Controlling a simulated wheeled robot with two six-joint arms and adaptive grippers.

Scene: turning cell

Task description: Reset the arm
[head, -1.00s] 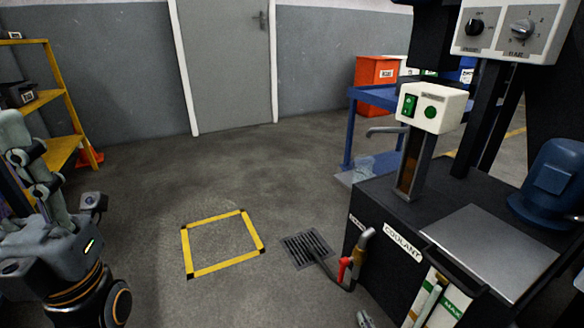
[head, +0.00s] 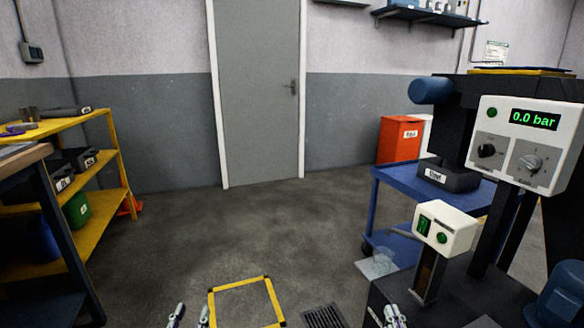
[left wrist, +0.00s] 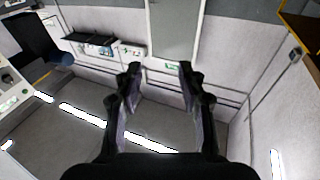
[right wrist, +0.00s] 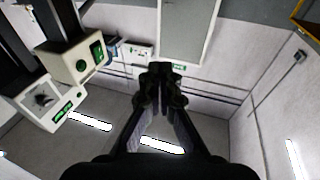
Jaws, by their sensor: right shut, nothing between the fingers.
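My left gripper (head: 189,316) shows at the bottom edge of the head view, fingers pointing up and apart. In the left wrist view it is open (left wrist: 159,72), with nothing between its fingers. My right gripper (head: 394,316) shows at the bottom of the head view, in front of the dark coolant machine. In the right wrist view its fingertips (right wrist: 160,72) meet, shut and empty. Most of both arms is out of the head view.
The dark machine (head: 455,300) with a white control box (head: 446,228) stands close on the right. A blue cart (head: 405,190) is behind it. A yellow shelf (head: 110,212) stands at the left. The floor between, with a yellow square (head: 213,305), is clear.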

